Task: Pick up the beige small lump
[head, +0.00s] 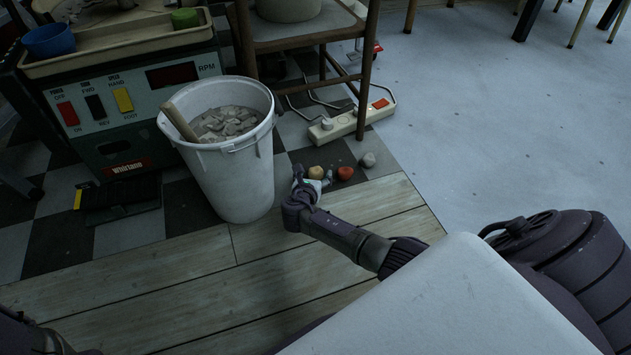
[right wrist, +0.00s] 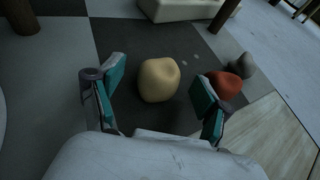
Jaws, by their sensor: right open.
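The beige small lump (head: 316,172) lies on the dark checkered floor tile, right of the white bucket. In the right wrist view the beige lump (right wrist: 159,80) sits ahead of the gap between the fingers, apart from both. My right gripper (head: 313,184) is open and empty, low over the floor just in front of the lump. Its teal finger pads also show in the right wrist view (right wrist: 160,90), one on each side of the lump. My left gripper is not in view.
A red lump (head: 345,173) lies close right of the beige one, near my right finger; a grey lump (head: 368,160) lies beyond it. The white bucket (head: 238,178) of grey pieces stands left. A power strip (head: 350,122) and a chair (head: 305,40) are behind.

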